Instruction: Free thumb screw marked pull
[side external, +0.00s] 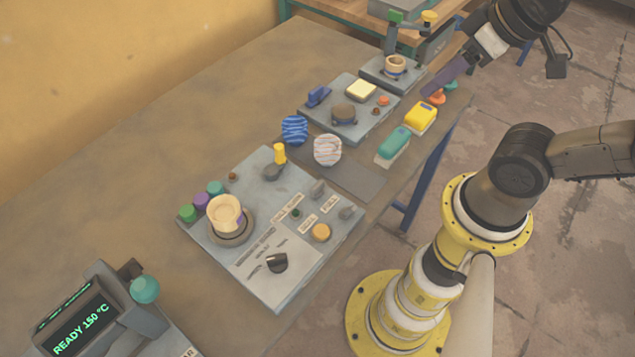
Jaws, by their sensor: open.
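A grey control plate (215,265) lies on the table with several knobs and small labels. Two small grey wing-shaped knobs, which look like thumb screws, sit at its right side: one upper (318,188) and one lower right (347,212). Small pale labels (328,203) lie beside them, but their words are too small to read, so I cannot tell which is marked pull. My gripper (430,92) is at the upper right, above the far end of the table and well away from these knobs. It is open, with purple fingers seen edge-on, and nothing shows between them.
The plate also carries a cream cup (226,214), a black knob (277,263), an orange button (321,232) and a yellow-topped lever (279,155). Striped balls (327,149), teal (393,143) and yellow (420,116) blocks stand beyond. A display unit (82,320) is at lower left. The left table is clear.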

